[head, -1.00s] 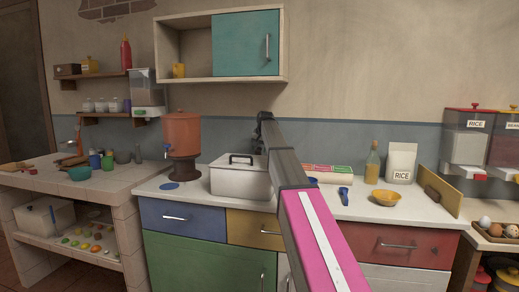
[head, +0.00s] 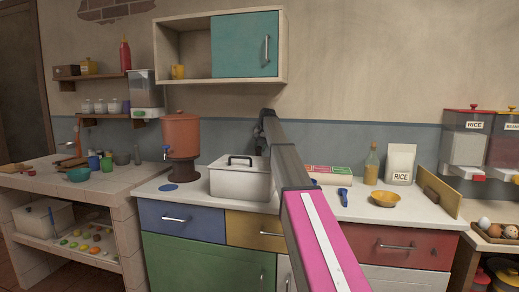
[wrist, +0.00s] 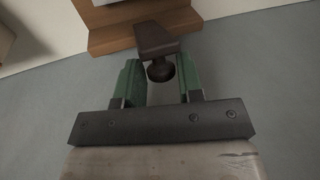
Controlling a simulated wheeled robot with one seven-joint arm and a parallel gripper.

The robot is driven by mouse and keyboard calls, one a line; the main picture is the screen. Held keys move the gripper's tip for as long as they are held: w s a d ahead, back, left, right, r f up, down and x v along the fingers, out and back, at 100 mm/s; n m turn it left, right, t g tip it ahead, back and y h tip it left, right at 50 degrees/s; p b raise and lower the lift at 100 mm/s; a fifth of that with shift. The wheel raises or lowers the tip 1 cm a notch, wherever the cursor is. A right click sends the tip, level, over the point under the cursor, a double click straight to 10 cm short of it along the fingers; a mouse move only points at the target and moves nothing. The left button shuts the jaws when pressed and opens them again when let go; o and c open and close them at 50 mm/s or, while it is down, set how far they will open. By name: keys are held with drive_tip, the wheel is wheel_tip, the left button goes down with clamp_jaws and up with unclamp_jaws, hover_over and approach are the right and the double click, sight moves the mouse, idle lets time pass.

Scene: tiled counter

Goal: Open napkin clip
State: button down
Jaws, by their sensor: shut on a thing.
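In the wrist view, a dark brown block with a rounded knob below it (wrist: 157,41) stands out from a wooden frame (wrist: 150,18); I take these to be the napkin clip and its holder, but cannot be sure. My gripper (wrist: 160,74) has green fingers, one on each side of the knob, and is shut on it. Part of the knob and its far side are hidden. A pale sheet or surface shows at the frame's top edge. In the head view my arm covers the gripper and the clip, by the wall behind the counter.
A white lidded box (head: 240,180) stands left of my arm, with an orange dispenser (head: 182,135) beyond. A wall cabinet (head: 245,44) hangs above.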

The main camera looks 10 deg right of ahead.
drive_tip(key=c, duration=0.9)
unclamp_jaws()
drive_tip(key=shift+o, duration=0.2)
drive_tip(key=shift+r, duration=0.1)
drive_tip(key=v, duration=1)
drive_tip(key=shift+r, duration=0.35)
drive_tip(key=shift+s, duration=0.1)
